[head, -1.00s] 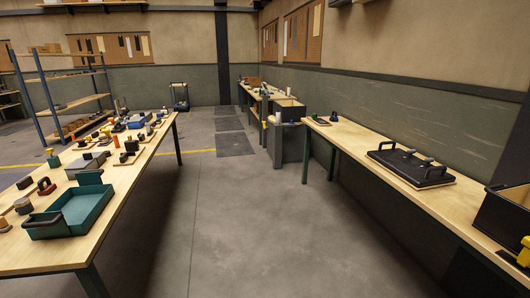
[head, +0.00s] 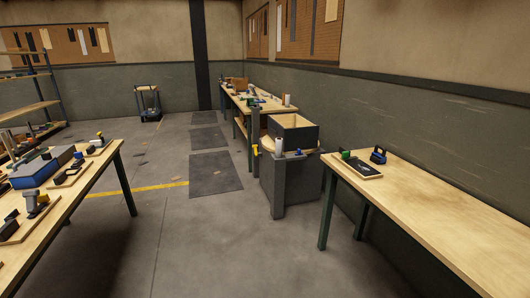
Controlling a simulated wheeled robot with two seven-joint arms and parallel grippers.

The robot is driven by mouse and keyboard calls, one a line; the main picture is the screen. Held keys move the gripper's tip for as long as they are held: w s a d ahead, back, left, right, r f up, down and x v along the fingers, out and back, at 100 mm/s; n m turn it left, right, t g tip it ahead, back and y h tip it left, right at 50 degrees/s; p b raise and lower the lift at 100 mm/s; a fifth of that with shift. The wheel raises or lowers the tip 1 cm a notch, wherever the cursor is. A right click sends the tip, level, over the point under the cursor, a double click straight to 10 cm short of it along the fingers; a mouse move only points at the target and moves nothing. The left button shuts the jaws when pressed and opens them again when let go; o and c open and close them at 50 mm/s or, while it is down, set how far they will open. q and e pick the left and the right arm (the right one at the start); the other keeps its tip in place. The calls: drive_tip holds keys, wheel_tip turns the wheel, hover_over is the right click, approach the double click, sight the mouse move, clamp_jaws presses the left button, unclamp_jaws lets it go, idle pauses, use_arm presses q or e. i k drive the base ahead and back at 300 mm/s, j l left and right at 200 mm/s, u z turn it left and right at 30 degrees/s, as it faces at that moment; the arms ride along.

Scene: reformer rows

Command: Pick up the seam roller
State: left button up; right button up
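I cannot tell which object is the seam roller; the tools are small at this distance. On the right table, a small dark board (head: 358,168) carries a tool with a green part (head: 345,155). A blue and black tool (head: 378,155) stands just behind the board. On the left table, a yellow and grey tool (head: 37,200) sits on a wooden board (head: 22,229), close to a blue-grey box (head: 40,169). Neither of my grippers shows in the head view.
The left table (head: 88,187) and right table (head: 445,208) flank an open concrete floor (head: 185,245). A grey cabinet (head: 290,187) with an open dark box (head: 293,131) stands before the far bench (head: 262,103). Dark mats (head: 215,172) lie on the floor. A cart (head: 148,103) stands at the back.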

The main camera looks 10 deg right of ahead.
sight(382, 157)
drive_tip(key=i+z, duration=0.15)
drive_tip(key=i, duration=0.4)
drive_tip(key=i+j+z, duration=0.2)
drive_tip(key=i, duration=0.35)
drive_tip(key=i+j+z, duration=0.15)
drive_tip(key=i, duration=0.4)
drive_tip(key=i+j+z, duration=0.2)
drive_tip(key=z, duration=0.25)
drive_tip(key=i+j+z, duration=0.3)
drive_tip(key=z, duration=0.15)
drive_tip(key=i+j+z, duration=0.3)
drive_tip(key=j+z, duration=0.2)
drive_tip(key=i+j+z, duration=0.2)
drive_tip(key=j+z, duration=0.7)
drive_tip(key=i+l, duration=0.05)
